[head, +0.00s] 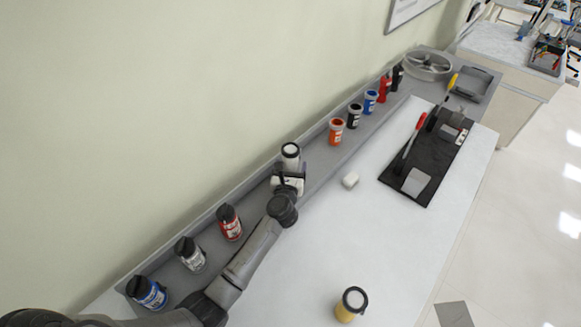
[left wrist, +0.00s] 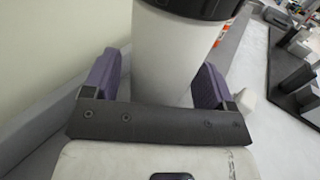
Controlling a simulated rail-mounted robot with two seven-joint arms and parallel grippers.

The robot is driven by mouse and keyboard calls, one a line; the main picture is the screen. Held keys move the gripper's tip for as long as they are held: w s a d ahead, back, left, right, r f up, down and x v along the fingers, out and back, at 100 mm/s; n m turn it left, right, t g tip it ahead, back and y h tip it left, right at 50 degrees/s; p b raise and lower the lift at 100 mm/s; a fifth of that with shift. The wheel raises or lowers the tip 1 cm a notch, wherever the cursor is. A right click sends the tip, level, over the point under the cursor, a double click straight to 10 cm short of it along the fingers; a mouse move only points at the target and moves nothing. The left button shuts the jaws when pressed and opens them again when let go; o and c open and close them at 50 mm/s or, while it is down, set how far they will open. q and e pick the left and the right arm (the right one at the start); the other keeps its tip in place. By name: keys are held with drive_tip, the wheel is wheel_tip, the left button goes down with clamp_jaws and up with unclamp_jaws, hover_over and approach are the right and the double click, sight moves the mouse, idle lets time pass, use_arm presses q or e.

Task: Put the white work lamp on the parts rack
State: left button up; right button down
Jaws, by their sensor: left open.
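The white work lamp (head: 290,152) is a white cylinder with a black top. It appears to stand upright on the long grey parts rack (head: 315,162) along the wall, between the red can and the orange jar. Its lower part is hidden by my gripper in the head view. My left gripper (head: 289,172) is at the lamp. In the left wrist view the lamp (left wrist: 172,50) stands between the two open fingers (left wrist: 157,82), with a gap visible on the left side. My right gripper is not in view.
A red can (head: 229,222), grey can (head: 190,253) and blue can (head: 146,292) stand on the rack to the left. An orange jar (head: 336,131) and several more containers stand to the right. A small white block (head: 350,180), yellow jar (head: 351,304) and black mat (head: 411,184) occupy the white table.

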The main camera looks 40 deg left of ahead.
use_arm(q)
drive_tip(key=shift+r, duration=0.25)
drive_tip(key=p+v, duration=0.1)
drive_tip(key=v, duration=0.9)
drive_tip(key=shift+s+d+f, duration=0.15)
drive_tip(key=shift+s, duration=0.05)
drive_tip(key=shift+s+d, duration=0.35)
drive_tip(key=shift+s, duration=0.3)
